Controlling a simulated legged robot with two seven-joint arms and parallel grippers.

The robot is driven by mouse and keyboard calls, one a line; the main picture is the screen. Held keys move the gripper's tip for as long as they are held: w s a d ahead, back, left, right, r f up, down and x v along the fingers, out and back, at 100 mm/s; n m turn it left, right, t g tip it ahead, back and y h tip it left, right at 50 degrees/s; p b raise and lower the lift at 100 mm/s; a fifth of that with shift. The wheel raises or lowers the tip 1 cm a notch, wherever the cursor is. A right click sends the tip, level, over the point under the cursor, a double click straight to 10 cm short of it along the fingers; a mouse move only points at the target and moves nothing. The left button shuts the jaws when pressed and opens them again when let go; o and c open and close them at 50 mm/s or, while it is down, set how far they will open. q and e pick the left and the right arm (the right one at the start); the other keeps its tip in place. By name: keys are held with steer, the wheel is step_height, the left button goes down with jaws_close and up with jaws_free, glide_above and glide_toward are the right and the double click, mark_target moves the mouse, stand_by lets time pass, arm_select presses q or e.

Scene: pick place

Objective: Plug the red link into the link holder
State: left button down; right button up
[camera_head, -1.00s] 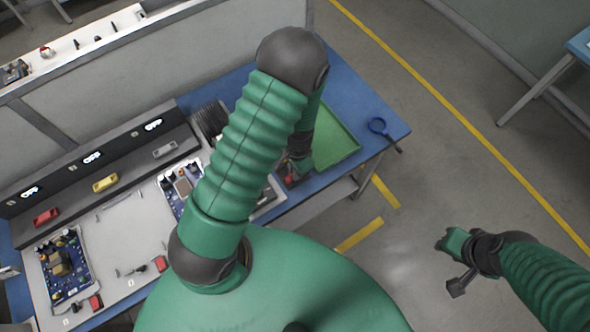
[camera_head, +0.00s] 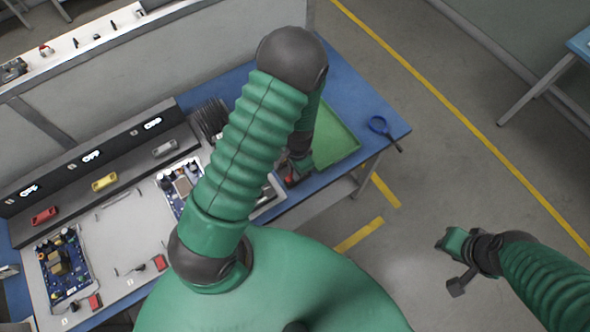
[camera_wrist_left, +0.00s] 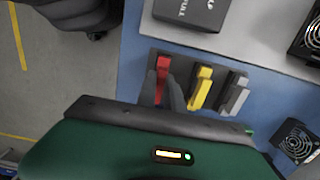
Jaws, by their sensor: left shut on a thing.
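The red link (camera_wrist_left: 161,68) stands at the left end of the dark link holder (camera_wrist_left: 209,74) in the left wrist view. My left gripper (camera_wrist_left: 167,92) is shut on it, with its dark fingers at the link's near end. The fingers hide part of the link, so I cannot tell how deep it sits. A yellow link (camera_wrist_left: 202,87) and a grey link (camera_wrist_left: 236,95) stand to its right. In the head view my left gripper (camera_head: 295,172) is mostly hidden behind my arm. My right gripper (camera_head: 455,262) hangs over the floor, away from the table.
Circuit boards (camera_head: 66,266) and small red parts lie at left. A dark panel (camera_head: 85,168) bears red, yellow and grey pieces. Open floor lies right.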

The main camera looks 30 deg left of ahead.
arm_select(q)
steer(key=shift+f, duration=0.2)
steer(key=c, duration=1.4)
jaws_free()
steer(key=shift+o, duration=0.4)
steer(key=o, duration=0.6)
steer(key=shift+r, duration=0.15)
steer(key=shift+r+p, duration=3.1)
steer(key=shift+r, duration=0.35)
